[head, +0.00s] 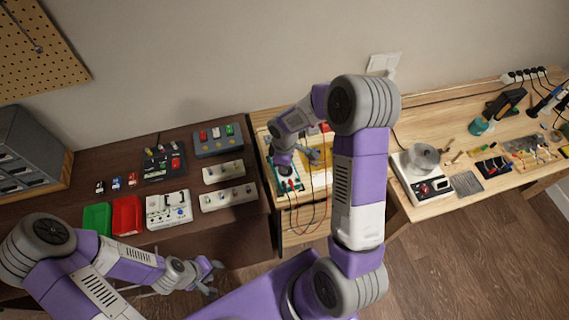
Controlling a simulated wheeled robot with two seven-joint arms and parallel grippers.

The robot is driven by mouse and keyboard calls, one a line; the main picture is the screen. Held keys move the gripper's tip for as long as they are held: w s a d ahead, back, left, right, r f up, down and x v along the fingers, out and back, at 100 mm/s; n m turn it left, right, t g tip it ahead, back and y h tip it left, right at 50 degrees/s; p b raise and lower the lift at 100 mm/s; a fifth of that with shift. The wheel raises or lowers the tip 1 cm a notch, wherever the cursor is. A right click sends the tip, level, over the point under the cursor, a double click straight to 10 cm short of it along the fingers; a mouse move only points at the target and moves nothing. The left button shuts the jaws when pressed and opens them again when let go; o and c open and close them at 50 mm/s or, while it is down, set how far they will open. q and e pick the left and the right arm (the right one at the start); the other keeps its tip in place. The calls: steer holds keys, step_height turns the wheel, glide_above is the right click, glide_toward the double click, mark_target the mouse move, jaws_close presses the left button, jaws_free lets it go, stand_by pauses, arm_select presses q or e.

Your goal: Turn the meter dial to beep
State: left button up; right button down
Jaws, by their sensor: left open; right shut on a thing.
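The meter (289,185) is a small dark and teal unit on the light wooden bench left of centre, with red and black leads hanging from its front. My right gripper (284,158) reaches down over the back part of the meter and is shut at its dial. The dial itself is hidden by the fingers, so its setting cannot be read. My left gripper (213,278) is open and empty, low in front of the dark table, well away from the meter.
The dark table (237,235) at left holds pedals, a white box (169,208), a red tray (127,215) and a green tray (97,217). A yellow panel (320,178) lies right of the meter. A scale-like device (421,185) stands further right.

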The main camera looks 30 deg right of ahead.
steer(key=shift+n, duration=0.9)
steer(key=c, duration=1.1)
jaws_free()
steer(key=shift+c, duration=0.2)
step_height(320, 180, up, 8)
steer(key=shift+f+p, duration=0.2)
steer(key=shift+p, duration=0.25)
